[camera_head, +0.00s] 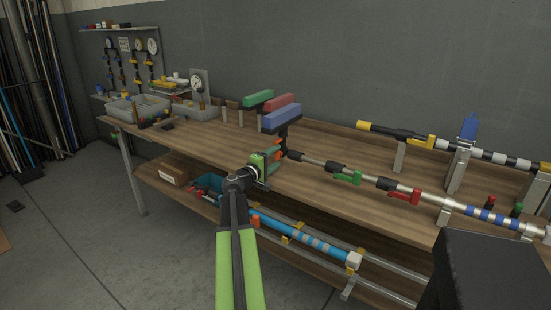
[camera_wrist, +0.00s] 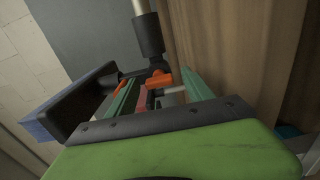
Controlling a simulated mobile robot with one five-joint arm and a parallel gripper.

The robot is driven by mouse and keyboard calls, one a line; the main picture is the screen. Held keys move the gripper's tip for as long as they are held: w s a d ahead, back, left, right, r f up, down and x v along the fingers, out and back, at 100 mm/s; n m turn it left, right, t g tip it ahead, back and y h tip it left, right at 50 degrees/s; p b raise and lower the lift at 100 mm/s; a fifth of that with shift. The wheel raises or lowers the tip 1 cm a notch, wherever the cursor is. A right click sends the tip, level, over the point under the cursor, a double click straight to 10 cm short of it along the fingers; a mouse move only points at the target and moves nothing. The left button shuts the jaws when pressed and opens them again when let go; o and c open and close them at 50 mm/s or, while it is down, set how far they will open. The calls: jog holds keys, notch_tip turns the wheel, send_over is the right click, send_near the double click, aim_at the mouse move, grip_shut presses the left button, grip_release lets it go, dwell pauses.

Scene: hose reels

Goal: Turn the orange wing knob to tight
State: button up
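The orange wing knob (camera_wrist: 160,78) shows in the wrist view near the fingertips, below a black collar on a pale pole. In the head view a small patch of orange (camera_head: 279,153) shows beside my gripper (camera_head: 271,157), at the left end of the long pole assembly; most of it is hidden. My gripper also shows in the wrist view (camera_wrist: 161,87), its two teal-green fingers spread apart, one on each side of the orange part. I cannot tell whether either finger touches it. The knob's exact angle and any marking are not readable.
The pole (camera_head: 318,162) runs right over the wooden bench (camera_head: 335,205), with green (camera_head: 347,178) and red (camera_head: 404,196) levers. Blue (camera_head: 282,118), red (camera_head: 279,105) and green (camera_head: 258,98) blocks stand behind the gripper. Blue tubing (camera_head: 300,237) lies on the lower shelf.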

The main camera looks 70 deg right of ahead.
jog(key=shift+a, duration=0.1)
jog(key=v, duration=1.7)
jog(key=shift+a, duration=0.1)
